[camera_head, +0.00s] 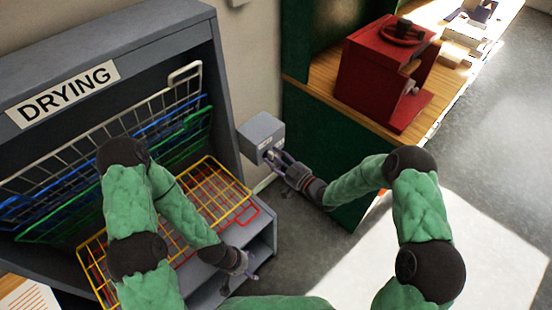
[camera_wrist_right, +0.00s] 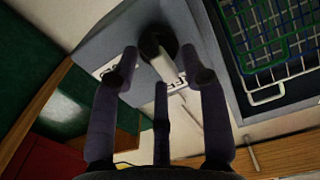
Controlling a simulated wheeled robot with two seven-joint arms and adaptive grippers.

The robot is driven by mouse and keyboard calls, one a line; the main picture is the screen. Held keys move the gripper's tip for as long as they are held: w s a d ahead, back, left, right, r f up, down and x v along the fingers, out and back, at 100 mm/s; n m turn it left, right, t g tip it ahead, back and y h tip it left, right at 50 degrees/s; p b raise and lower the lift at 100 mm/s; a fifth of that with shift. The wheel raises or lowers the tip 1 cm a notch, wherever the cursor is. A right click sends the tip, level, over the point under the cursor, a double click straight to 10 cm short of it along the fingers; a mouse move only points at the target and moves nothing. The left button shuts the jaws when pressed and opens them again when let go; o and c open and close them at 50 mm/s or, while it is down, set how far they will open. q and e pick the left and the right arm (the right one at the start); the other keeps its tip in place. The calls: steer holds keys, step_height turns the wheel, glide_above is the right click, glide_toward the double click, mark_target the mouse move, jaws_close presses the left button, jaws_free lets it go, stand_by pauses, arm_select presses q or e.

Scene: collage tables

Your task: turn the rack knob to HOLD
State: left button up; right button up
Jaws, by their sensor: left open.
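The rack knob is a black round knob with a pale bar handle (camera_wrist_right: 164,66). It sits on the face of a grey box (camera_head: 262,131) on the wall right of the drying rack. My right gripper (camera_head: 271,157) is at the box's face, with its fingers around the knob's bar in the right wrist view (camera_wrist_right: 161,76). Whether they touch the bar is unclear. White labels (camera_wrist_right: 113,72) flank the knob, partly hidden by the fingers, and I cannot read them for sure. My left gripper (camera_head: 250,275) is open and empty, low in front of the rack.
The grey DRYING rack (camera_head: 170,30) holds white, blue, green, yellow and red wire frames. A green cabinet (camera_head: 320,150) with a wooden top, carrying a red press (camera_head: 375,75), stands right of the box. Open floor (camera_head: 490,150) lies farther right.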

jaws_close()
steer(key=shift+m, duration=0.3)
steer(key=shift+w+d+f+m, duration=0.1)
steer(key=shift+f+m, duration=0.15)
steer(key=shift+m, duration=2.6)
steer(key=shift+w+d+f+m, duration=0.1)
steer(key=shift+f+m, duration=0.1)
steer(key=shift+m, duration=2.7)
steer(key=shift+w+d+f+m, duration=0.1)
steer(key=shift+f+m, duration=0.15)
steer(key=shift+m, duration=2.6)
steer(key=shift+o, duration=1.1)
jaws_free()
